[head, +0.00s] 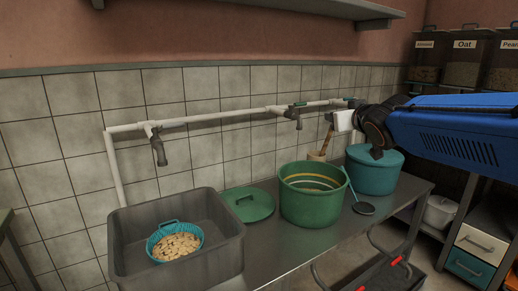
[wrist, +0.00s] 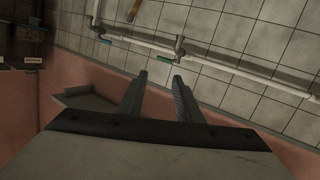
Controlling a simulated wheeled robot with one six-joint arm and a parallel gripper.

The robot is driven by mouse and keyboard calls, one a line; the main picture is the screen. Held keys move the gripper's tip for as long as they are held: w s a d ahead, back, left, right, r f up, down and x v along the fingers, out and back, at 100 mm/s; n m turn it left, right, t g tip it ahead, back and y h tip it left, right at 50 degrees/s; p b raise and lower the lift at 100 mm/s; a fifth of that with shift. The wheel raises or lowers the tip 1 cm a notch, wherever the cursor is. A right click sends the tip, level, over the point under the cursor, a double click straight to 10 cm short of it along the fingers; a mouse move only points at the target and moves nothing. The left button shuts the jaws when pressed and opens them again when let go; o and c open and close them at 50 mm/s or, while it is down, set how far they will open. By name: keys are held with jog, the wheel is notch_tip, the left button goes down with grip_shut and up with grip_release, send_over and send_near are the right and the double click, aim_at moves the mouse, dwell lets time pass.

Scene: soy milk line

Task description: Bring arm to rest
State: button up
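My arm (head: 455,130), blue with a dark wrist joint, reaches in from the right in the head view. Its end, my gripper (head: 329,117), is raised in front of the tiled wall, above the metal table and near the white pipe. In the wrist view the two dark fingers of my gripper (wrist: 160,78) stand apart with nothing between them. The wrist view looks at the tiled wall and the pipe (wrist: 210,62), tilted. I cannot tell how far the fingers are from the pipe.
A metal table (head: 290,245) bears a grey basin (head: 130,250) with a teal basket (head: 157,238) of beans, a green lid (head: 248,204), a green bucket (head: 310,208) and a teal pot (head: 373,178). Taps hang from the pipe (head: 210,117). A shelf (head: 330,10) juts out above.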

jog(key=s+d+f+m+g+h, duration=0.1)
jog(key=s+d+f+g, duration=0.15)
jog(key=s+f, duration=0.5)
jog(key=s+d+f+m+g+h, duration=0.1)
jog(key=s+d+f+g+h, duration=0.1)
jog(key=s+d+f, duration=0.4)
jog(key=s+a+f+g, duration=0.1)
jog(key=s+f+g, duration=0.2)
jog(key=s+f, duration=0.5)
jog(key=s+a+f+g+y, duration=0.1)
jog(key=s+a+f+g, duration=0.1)
jog(key=s+f, duration=0.7)
jog(key=s+g, duration=0.1)
jog(key=s, duration=0.5)
jog(key=shift+m+g+y, duration=0.3)
jog(key=shift+m+g, duration=0.05)
jog(key=shift+m, duration=0.05)
jog(key=shift+s, duration=0.1)
